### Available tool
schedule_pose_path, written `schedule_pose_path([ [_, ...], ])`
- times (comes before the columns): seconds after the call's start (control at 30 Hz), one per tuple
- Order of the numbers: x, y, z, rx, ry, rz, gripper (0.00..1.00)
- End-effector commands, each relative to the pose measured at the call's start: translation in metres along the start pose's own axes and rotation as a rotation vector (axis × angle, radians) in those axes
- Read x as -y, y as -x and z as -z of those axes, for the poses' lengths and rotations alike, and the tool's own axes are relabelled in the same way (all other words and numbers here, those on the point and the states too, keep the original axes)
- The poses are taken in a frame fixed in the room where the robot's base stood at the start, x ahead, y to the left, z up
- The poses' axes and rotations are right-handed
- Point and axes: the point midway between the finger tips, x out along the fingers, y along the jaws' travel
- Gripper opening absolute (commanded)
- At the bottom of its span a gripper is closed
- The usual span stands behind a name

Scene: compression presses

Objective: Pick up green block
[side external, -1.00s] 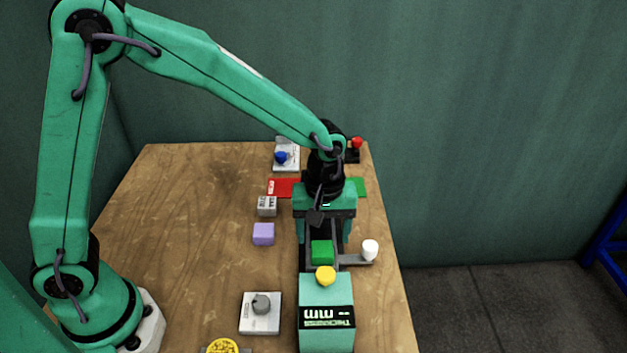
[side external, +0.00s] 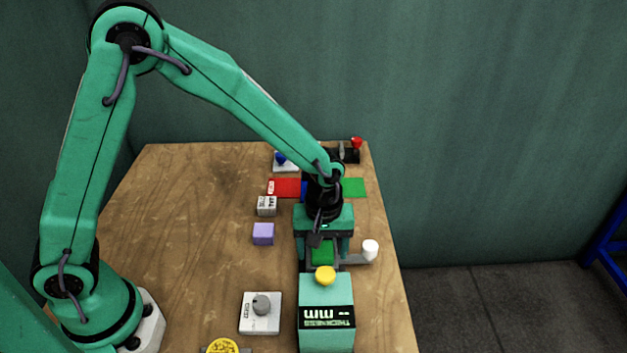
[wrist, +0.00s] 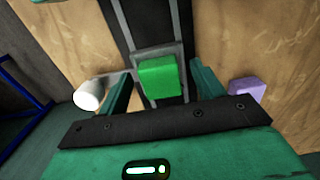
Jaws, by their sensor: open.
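The green block (side external: 322,256) sits on the dark slide of the teal thickness device (side external: 314,340), behind its yellow button (side external: 325,274). My gripper (side external: 324,254) points down over the block, and its jaws are open. In the wrist view, the green block (wrist: 160,77) lies between the two teal fingers of my gripper (wrist: 160,72), with a gap on each side. Part of the block is hidden by the gripper in the side view. I cannot tell exactly how far down the fingertips reach beside it.
A white-knobbed lever (side external: 370,250) sticks out right of the block. A purple block (side external: 263,234) and a grey printed block (side external: 267,206) stand to the left. Red (side external: 284,188) and green (side external: 355,187) pads lie behind. A grey knob panel (side external: 260,313) is at front left.

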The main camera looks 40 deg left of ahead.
Motion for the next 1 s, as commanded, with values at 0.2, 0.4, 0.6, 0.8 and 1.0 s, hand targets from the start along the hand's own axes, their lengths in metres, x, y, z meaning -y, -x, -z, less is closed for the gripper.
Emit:
schedule_pose_path([
  [0.2,0.000,0.000,0.000,0.000,0.000,0.000,0.56],
  [0.4,0.000,0.000,0.000,0.000,0.000,0.000,0.20],
  [0.6,0.000,0.000,0.000,0.000,0.000,0.000,0.16],
  [0.8,0.000,0.002,0.000,-0.001,0.000,-0.001,0.16],
  [1.0,-0.001,0.014,0.000,-0.001,0.000,-0.003,0.16],
])
